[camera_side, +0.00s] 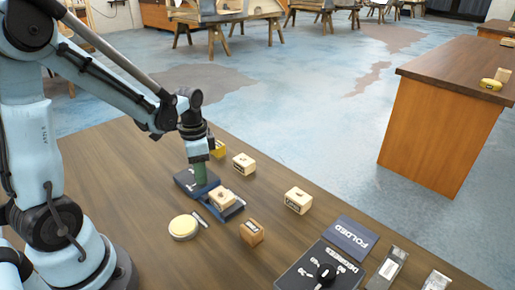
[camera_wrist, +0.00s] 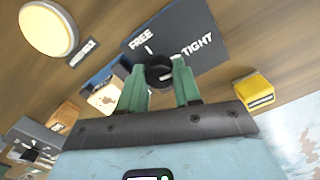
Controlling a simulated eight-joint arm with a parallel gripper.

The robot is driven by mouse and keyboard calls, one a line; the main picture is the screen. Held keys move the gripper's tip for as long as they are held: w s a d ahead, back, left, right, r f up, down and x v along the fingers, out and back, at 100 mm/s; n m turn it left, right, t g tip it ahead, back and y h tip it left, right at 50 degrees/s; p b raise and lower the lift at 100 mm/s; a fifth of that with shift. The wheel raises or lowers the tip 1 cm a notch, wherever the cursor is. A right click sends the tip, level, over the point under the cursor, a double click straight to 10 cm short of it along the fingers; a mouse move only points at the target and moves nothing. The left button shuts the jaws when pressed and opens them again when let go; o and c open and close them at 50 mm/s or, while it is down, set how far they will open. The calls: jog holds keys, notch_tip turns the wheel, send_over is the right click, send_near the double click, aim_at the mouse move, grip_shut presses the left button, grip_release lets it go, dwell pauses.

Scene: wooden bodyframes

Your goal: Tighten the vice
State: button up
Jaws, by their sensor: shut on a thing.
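A dark panel (camera_wrist: 205,40) marked FREE and TIGHT carries a black round knob (camera_wrist: 158,70). My gripper (camera_wrist: 160,78) has its green fingers closed on the knob, one on each side. In the side view my gripper (camera_side: 201,176) points down over the dark panel (camera_side: 184,181). A white tick shows near FREE, but I cannot tell where the knob points. The blue vice (camera_side: 233,210) sits beside the panel with a pale wooden block (camera_side: 220,197) in it. The block also shows in the wrist view (camera_wrist: 103,98). I cannot tell how tightly the jaws press it.
A round cream disc (camera_side: 183,226) lies left of the vice. Pale blocks (camera_side: 243,163) (camera_side: 298,199), a brown block (camera_side: 251,232) and a yellow block (camera_wrist: 257,92) stand around.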

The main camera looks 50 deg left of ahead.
jog(key=o, duration=1.1)
jog(key=shift+c, duration=0.2)
notch_tip(320, 180, up, 12)
jog(key=s+d+f+n+t, duration=0.1)
jog(key=d+n+t, duration=0.4)
jog(key=d, duration=0.5)
jog(key=shift+s+f+t, duration=0.2)
jog(key=shift+s+t, duration=0.6)
jog(key=shift+t, duration=0.3)
